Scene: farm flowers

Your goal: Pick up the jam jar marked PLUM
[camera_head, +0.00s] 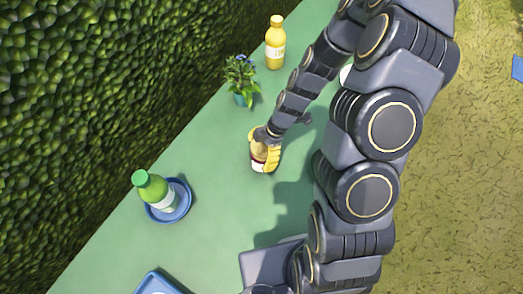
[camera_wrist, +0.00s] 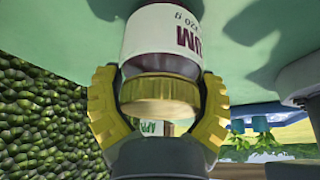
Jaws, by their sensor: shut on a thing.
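The jam jar (camera_head: 264,164) has a gold lid and a white label with dark red ends. In the wrist view the jar (camera_wrist: 170,35) shows upside down, with the letters "UM" and "320 g" readable; the rest of the name is out of sight. My gripper (camera_head: 266,145) has its yellow fingers on both sides of the jar around its lid end. In the wrist view my gripper (camera_wrist: 160,85) is shut on it. I cannot tell whether the jar's base touches the table.
On the green table (camera_head: 210,235), a green-capped bottle (camera_head: 155,190) stands on a blue plate (camera_head: 180,212). A potted plant (camera_head: 241,82) and a yellow bottle (camera_head: 275,45) stand farther back. A blue tray (camera_head: 150,279) is at the front. A hedge (camera_head: 100,80) borders the left.

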